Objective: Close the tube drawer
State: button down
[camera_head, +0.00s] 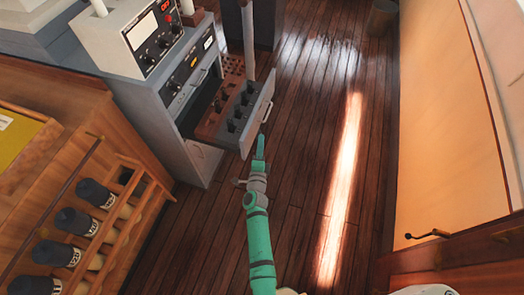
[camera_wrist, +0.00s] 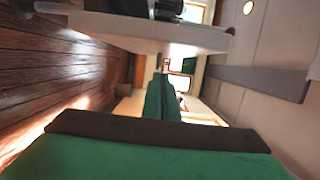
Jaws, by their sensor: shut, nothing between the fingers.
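The tube drawer (camera_head: 215,129) is pulled out of a grey cabinet (camera_head: 168,108) in the head view. It has a brown tray with several dark tubes (camera_head: 233,116) standing in it. Its grey front panel (camera_head: 258,117) carries a handle (camera_head: 267,111). My gripper (camera_head: 261,140) is shut and empty, close to the near end of that front panel. I cannot tell whether they touch. In the wrist view my green fingers (camera_wrist: 162,98) are together, and a pale panel (camera_wrist: 150,31), seemingly the drawer's front, lies above them with dark shapes behind it.
An instrument with a dial (camera_head: 140,35) sits on top of the cabinet. A wooden rack with several dark-capped bottles (camera_head: 78,222) stands at left. The plank floor (camera_head: 320,130) right of the drawer is clear.

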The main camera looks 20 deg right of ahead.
jog(key=shift+w+a, duration=0.4)
jog(key=shift+a, duration=0.3)
jog(key=shift+w+a, duration=0.4)
jog(key=shift+a, duration=0.25)
jog(key=shift+w, duration=0.15)
